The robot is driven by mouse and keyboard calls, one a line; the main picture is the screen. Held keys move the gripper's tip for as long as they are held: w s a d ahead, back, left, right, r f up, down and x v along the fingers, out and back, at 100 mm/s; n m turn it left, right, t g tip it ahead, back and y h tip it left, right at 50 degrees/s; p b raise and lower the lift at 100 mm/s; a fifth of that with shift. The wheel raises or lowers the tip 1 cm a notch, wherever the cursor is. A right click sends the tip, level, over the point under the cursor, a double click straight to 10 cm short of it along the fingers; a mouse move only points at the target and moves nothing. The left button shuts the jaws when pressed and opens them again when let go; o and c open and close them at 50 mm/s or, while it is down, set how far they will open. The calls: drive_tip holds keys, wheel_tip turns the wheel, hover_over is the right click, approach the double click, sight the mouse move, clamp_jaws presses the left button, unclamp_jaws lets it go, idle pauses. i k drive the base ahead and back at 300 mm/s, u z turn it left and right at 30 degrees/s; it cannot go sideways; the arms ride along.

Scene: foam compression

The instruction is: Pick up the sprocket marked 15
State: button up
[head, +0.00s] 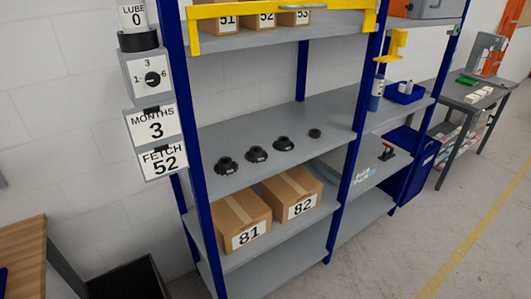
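Black round parts that look like sprockets stand in a row on the grey middle shelf (310,104) of the blue-posted rack. They are a leftmost one (227,166), a second (257,154), a third (284,144) and a smaller one (314,133) at the right. Small marks show at the front of the three larger ones, too small to read, so I cannot tell which is marked 15. My gripper is not in view.
Boxes 81 (240,220) and 82 (292,193) fill the shelf below. A yellow bar (262,12) crosses the top shelf before boxes 51, 52 and 53. Blue posts flank the shelf. Signs (152,125) hang left. Floor at right (420,232) is clear.

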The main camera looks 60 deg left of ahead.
sight(225, 165)
drive_tip(key=i, duration=1.15)
drive_tip(key=u, duration=4.8)
drive_tip(key=i, duration=1.05)
drive_tip(key=z, duration=0.1)
